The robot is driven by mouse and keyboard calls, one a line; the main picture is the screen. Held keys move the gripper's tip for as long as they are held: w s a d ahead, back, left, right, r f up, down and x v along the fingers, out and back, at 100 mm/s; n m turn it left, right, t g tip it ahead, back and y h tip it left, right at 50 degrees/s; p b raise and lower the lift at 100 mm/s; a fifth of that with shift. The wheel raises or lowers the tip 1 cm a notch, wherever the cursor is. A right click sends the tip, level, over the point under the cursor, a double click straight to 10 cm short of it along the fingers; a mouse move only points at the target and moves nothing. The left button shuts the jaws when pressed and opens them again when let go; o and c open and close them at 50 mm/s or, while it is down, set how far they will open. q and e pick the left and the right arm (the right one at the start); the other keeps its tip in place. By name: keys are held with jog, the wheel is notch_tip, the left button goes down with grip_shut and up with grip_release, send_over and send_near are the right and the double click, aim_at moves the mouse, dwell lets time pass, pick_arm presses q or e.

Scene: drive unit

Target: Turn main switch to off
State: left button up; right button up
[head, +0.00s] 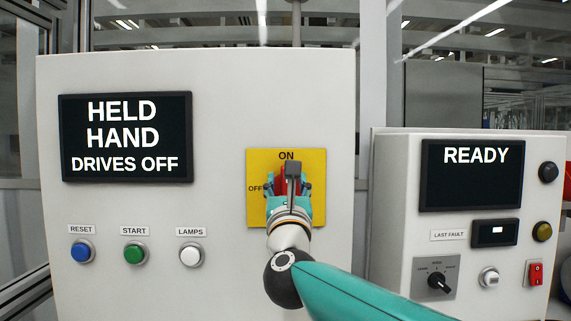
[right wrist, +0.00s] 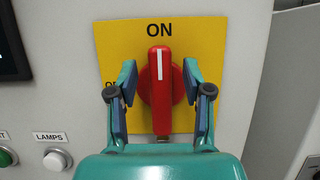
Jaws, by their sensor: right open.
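The main switch is a red rotary handle (right wrist: 160,85) on a yellow plate (head: 257,205) on the large grey cabinet. In the right wrist view the handle stands upright, its white line pointing up to ON. The OFF label is at the plate's left, partly hidden by a finger in that view. My right gripper (right wrist: 158,95) is open, with one finger on each side of the handle and a visible gap to it on both sides. In the head view my right gripper (head: 290,185) hides most of the handle. My left gripper is in no view.
The large cabinet (head: 210,75) has a screen (head: 126,137) reading HELD HAND DRIVES OFF, and blue (head: 82,251), green (head: 135,253) and white (head: 190,254) buttons. At the right, a smaller box (head: 395,200) carries a READY screen (head: 471,180), a selector knob (head: 438,283) and a red rocker switch (head: 536,273).

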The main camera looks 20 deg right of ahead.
jog(key=shift+p+x, duration=0.5)
jog(key=shift+x, duration=0.9)
jog(key=shift+c, duration=0.2)
jog(key=shift+a+f, duration=0.1)
grip_shut()
